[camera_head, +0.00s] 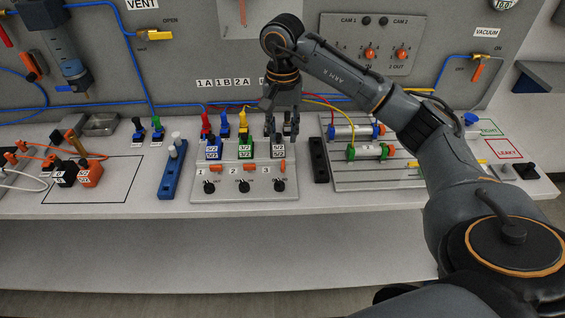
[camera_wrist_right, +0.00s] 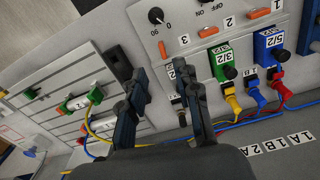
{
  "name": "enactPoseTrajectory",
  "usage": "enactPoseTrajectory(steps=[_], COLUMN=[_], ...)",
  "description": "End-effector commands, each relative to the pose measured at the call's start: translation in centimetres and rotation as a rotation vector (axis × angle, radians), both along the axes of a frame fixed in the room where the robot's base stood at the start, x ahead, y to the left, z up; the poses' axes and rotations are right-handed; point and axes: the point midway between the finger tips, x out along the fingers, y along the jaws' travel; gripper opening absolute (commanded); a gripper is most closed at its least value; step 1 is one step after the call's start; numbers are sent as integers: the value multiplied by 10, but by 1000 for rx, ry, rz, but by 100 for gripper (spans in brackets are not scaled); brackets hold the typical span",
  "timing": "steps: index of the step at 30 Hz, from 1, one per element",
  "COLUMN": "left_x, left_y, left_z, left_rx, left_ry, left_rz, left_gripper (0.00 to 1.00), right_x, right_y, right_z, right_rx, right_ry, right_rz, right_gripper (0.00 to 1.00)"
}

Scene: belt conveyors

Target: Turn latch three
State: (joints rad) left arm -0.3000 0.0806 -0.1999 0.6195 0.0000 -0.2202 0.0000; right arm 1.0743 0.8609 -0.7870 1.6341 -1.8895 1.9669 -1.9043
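Latch three is a small orange lever (camera_head: 283,165) beside the label 3 on the grey valve panel (camera_head: 225,190). It stands upright in the head view, while latch one (camera_head: 215,168) and latch two (camera_head: 246,167) lie flat. In the right wrist view latch three (camera_wrist_right: 162,50) is just beyond the fingertips. My right gripper (camera_head: 281,134) points down over the third valve (camera_head: 278,148), with its fingers apart and nothing gripped. The fingers (camera_wrist_right: 160,74) straddle the space near that valve, which they partly hide. The left gripper is not in view.
Blue (camera_head: 213,148) and green (camera_head: 245,147) valves with tubes stand left of my gripper. Black knobs (camera_head: 279,186) line the panel front. A black block (camera_head: 319,160) and a cylinder board (camera_head: 372,176) are to the right. The bench front is clear.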

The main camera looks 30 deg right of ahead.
Motion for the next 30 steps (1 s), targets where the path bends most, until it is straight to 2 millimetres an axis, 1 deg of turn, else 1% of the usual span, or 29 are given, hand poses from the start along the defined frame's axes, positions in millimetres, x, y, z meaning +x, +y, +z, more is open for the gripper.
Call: enactPoseTrajectory(steps=[1,9,12,15,18,21,29,30], left_x=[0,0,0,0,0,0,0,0], left_y=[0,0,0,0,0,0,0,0], left_z=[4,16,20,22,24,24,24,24], left_rx=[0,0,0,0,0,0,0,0], left_ry=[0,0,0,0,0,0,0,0], left_rz=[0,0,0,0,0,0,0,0], left_gripper=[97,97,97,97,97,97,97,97], right_x=[-2,-2,-2,-1,-1,0,0,0], right_y=[0,1,1,2,1,1,1,1], right_z=[-11,-68,-86,-99,-108,-112,-113,-113], right_rx=[1,3,4,5,3,3,3,3], right_ry=[8,7,5,3,2,-1,-1,-1], right_rz=[0,0,1,1,0,1,1,1], right_gripper=[32,32,32,32,32,32,32,26])
